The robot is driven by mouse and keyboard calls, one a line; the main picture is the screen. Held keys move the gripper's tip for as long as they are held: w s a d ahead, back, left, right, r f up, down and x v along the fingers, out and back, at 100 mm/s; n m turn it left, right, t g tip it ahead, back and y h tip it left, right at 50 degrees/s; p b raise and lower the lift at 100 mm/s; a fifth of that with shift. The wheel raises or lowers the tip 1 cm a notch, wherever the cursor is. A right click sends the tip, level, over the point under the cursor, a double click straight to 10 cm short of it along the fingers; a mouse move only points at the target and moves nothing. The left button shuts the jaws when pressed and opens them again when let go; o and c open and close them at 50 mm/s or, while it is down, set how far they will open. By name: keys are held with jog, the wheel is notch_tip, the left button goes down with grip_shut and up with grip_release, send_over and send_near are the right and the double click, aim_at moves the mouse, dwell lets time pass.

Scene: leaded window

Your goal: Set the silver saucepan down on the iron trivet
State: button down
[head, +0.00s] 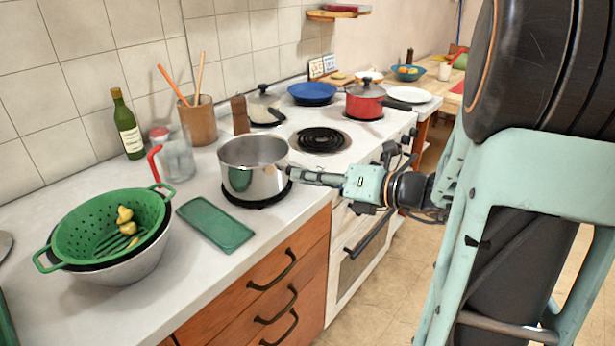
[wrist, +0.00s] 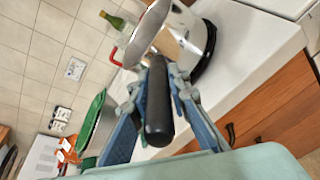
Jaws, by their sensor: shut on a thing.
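The silver saucepan (head: 236,180) is upright at the counter's right end, beside the stove. The black iron trivet (head: 262,203) shows under its base, and its dark rim also shows in the wrist view (wrist: 209,55). The pan looks level and centred over the trivet; I see no clear gap, but cannot be sure of full contact. My gripper (head: 312,178) is to the right of the pan, shut on its dark handle. In the wrist view the handle (wrist: 158,115) lies between my two fingers, with the pan's body (wrist: 183,42) beyond. Most of the trivet's top is hidden.
A green flat mat (head: 215,225) lies just left of the trivet. A glass jug (head: 177,160) and a utensil pot (head: 197,120) stand behind. A green colander (head: 108,225) sits in a bowl at left. The stove (head: 322,140) with a red pot (head: 365,100) is to the right.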

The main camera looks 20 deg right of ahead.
jog(key=c, duration=1.8)
grip_release()
jog(key=shift+o, duration=0.2)
jog(key=shift+f, duration=0.1)
